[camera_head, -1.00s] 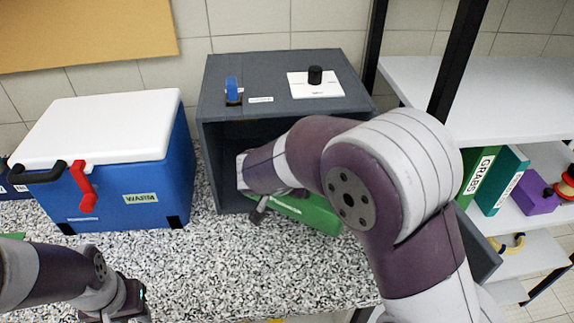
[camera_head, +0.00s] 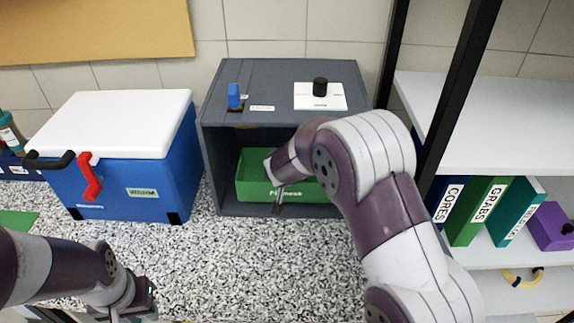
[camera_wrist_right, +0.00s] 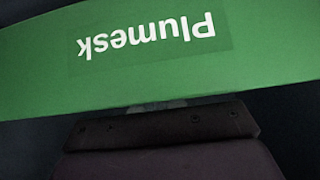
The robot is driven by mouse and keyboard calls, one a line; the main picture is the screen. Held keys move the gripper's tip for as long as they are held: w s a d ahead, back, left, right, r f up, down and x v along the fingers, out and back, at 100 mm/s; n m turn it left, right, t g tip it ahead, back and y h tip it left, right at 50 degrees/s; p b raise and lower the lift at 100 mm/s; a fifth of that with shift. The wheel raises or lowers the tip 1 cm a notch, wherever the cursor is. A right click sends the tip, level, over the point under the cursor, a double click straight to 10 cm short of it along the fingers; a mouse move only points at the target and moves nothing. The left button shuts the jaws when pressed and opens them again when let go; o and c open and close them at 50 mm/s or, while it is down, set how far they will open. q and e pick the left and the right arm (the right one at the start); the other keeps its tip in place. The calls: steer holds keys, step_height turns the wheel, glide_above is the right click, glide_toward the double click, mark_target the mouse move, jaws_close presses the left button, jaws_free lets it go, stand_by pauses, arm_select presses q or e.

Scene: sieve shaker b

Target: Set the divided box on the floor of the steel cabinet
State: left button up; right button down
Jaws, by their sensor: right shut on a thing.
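The divided box (camera_head: 250,180) is green with a white-lettered front. It is inside the open-fronted grey steel cabinet (camera_head: 207,160), at the cabinet's floor; I cannot tell if it rests fully on it. My right gripper (camera_head: 279,207) is shut on the box's front side, and my right arm hides the box's right part. The right wrist view shows the lettered green wall (camera_wrist_right: 150,50) close up against the gripper. The box's compartments cannot be made out. My left gripper (camera_head: 140,300) is low at the left over the counter, away from the box; its fingers are unclear.
A blue cooler (camera_head: 130,190) with a white lid stands left of the cabinet. The cabinet's top carries a blue switch (camera_head: 234,96) and a black knob (camera_head: 320,87). A shelf rack (camera_head: 475,130) with binders stands at the right. The speckled counter (camera_head: 240,260) in front is clear.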

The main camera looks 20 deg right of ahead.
steer(key=w, duration=0.1)
steer(key=w+d+p, duration=0.1)
steer(key=w, duration=0.2)
steer(key=shift+w+d+r, duration=0.1)
steer(key=shift+d+r, duration=0.1)
steer(key=shift+r, duration=0.05)
step_height(320, 180, down, 4)
steer(key=b, duration=0.2)
steer(key=shift+a+b, duration=0.1)
steer(key=shift+b, duration=0.25)
steer(key=shift+r, duration=0.1)
steer(key=shift+f, duration=0.2)
steer(key=c, duration=1.2)
jaws_free()
steer(key=shift+c, duration=0.2)
